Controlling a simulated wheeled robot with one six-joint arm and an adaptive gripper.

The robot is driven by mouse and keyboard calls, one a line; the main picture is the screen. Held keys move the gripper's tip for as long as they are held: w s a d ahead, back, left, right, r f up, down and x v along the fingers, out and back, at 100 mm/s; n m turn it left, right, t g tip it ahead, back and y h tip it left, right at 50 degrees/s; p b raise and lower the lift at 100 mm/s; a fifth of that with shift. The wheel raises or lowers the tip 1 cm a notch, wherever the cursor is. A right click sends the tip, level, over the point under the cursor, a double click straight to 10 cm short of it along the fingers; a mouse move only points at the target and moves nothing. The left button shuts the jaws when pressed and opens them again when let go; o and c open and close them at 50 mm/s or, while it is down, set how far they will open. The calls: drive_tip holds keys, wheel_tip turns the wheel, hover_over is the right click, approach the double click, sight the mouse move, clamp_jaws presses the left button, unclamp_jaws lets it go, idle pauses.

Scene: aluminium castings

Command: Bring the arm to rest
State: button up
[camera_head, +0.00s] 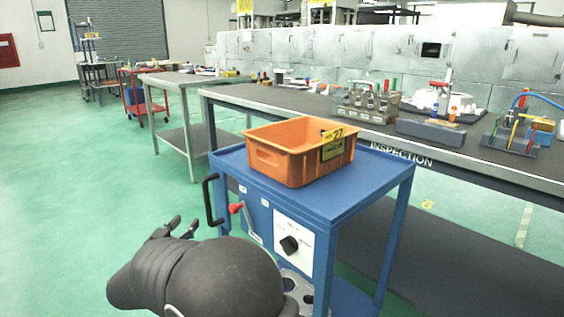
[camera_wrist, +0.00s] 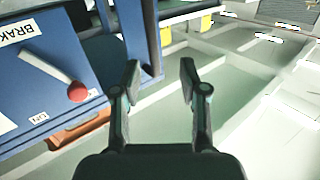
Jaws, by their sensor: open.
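My gripper (camera_head: 181,229) shows at the lower left in the head view, in front of the left side of the blue cart (camera_head: 375,177). In the wrist view my gripper (camera_wrist: 158,85) has its two fingers apart, with nothing between them. The dark, rounded links of my arm fill the bottom of the head view. The cart's red-knobbed lever (camera_head: 236,208) and black handle (camera_head: 208,200) are close to the right of my gripper. The red knob (camera_wrist: 77,92) also shows left of the fingers in the wrist view.
An orange bin (camera_head: 278,165) with a yellow label stands on the cart top. Behind it runs a long inspection bench (camera_head: 330,113) with fixtures and tools. A grey table (camera_head: 180,80) and a red cart (camera_head: 140,108) stand farther back. The green floor (camera_head: 70,190) at left is clear.

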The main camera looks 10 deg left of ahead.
drive_tip(key=s+a+f+n+g+y, duration=0.4)
drive_tip(key=a+f+g+y, duration=0.1)
drive_tip(key=a+f+y, duration=0.25)
drive_tip(key=s+d+f+n+g+y, duration=0.1)
drive_tip(key=s+f+n+g+y, duration=0.15)
drive_tip(key=s+g, duration=0.3)
drive_tip(key=s+d+r+m+h, duration=0.1)
drive_tip(key=s+d+r, duration=0.3)
drive_tip(key=d, duration=1.4)
drive_tip(key=s+d+r+m+g+h, duration=0.1)
drive_tip(key=s+d+r+h, duration=0.3)
drive_tip(key=s+d, duration=0.5)
drive_tip(key=s+d+r+m+h, duration=0.3)
drive_tip(key=s+d, duration=0.3)
drive_tip(key=d, duration=2.2)
drive_tip(key=shift+s+d+r+g, duration=0.25)
drive_tip(key=shift+r+g, duration=0.1)
drive_tip(key=shift+r, duration=0.4)
